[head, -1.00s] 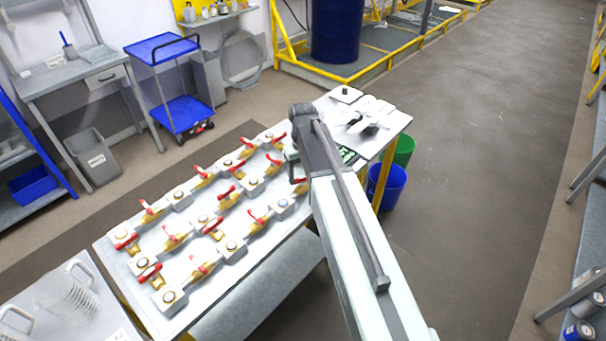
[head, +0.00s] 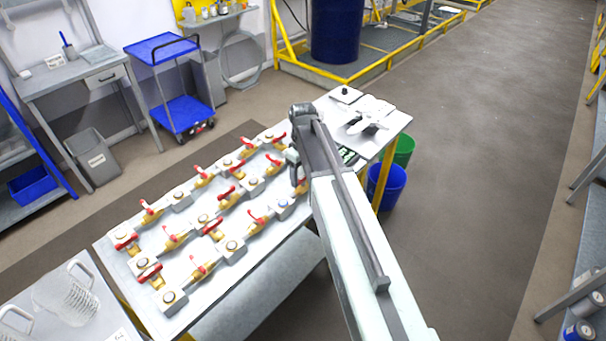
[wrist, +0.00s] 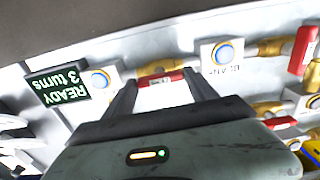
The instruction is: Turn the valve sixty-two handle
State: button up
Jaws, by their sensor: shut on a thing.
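A red valve handle (wrist: 174,76) with a small white label, too small to read surely, sits on a brass valve in the wrist view. My gripper (wrist: 160,81) has one finger on each side of this handle and is shut on it. In the head view my gripper (head: 292,156) is low at the right end of the valve rows and largely hides the valve (head: 300,187).
Several other red-handled brass valves (head: 202,268) stand in rows on the light table (head: 112,245), close to the held one. A grey block with a blue-ringed round button (wrist: 222,53) is just right of my fingers. Blue (head: 386,187) and green bins stand beside the table.

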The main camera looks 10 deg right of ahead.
aim_at(303, 176)
jog(key=shift+w, duration=0.1)
jog(key=o, duration=1.4)
jog(key=shift+c, duration=0.2)
jog(key=shift+r, duration=0.1)
notch_tip(303, 176, up, 8)
jog(key=p, duration=0.8)
jog(key=shift+f, duration=0.2)
